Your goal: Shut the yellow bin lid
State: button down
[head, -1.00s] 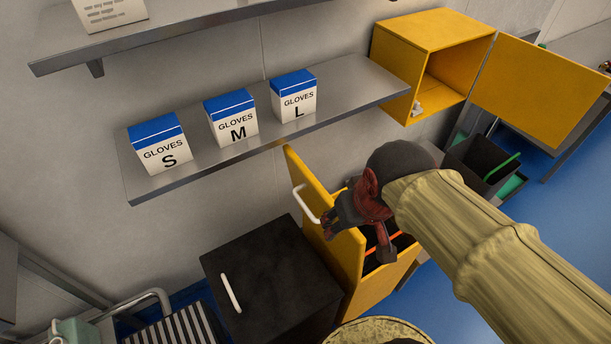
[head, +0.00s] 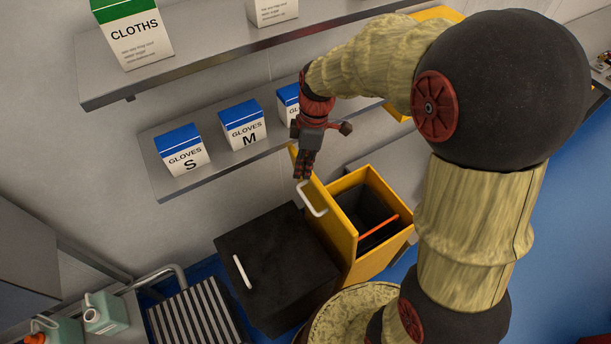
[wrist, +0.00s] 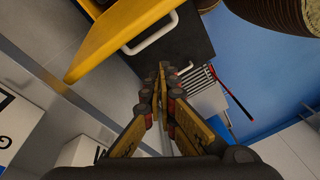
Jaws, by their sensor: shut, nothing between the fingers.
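The yellow bin (head: 385,252) stands on the floor at the right of the black bin. Its yellow lid (head: 333,228) stands up open on the left side, with a white handle (head: 312,199) on its outer face. Inside the bin is a dark tub with an orange-red handle (head: 379,232).
A black bin (head: 277,265) with a white handle stands left of the yellow one. A metal shelf (head: 205,178) with glove boxes is behind my gripper, and a higher shelf (head: 190,68) holds more boxes. Blue floor (head: 385,300) is open at the right.

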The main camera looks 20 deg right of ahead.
jog(key=f+n, duration=0.2)
jog(key=w+f+n+p, duration=0.1)
jog(key=f+n, duration=0.1)
jog(key=f, duration=0.1)
jog(key=f+n+p, duration=0.1)
jog(key=f+n, duration=0.1)
jog(key=f, duration=0.1)
jog(key=shift+w+d+f, duration=0.1)
jog(key=shift+w+d, duration=0.15)
jog(key=shift+d, duration=0.15)
jog(key=shift+w+d, duration=0.1)
jog(key=shift+d, duration=0.1)
dwell(0.4)
jog(key=shift+w+d+y, duration=0.1)
jog(key=shift+y, duration=0.2)
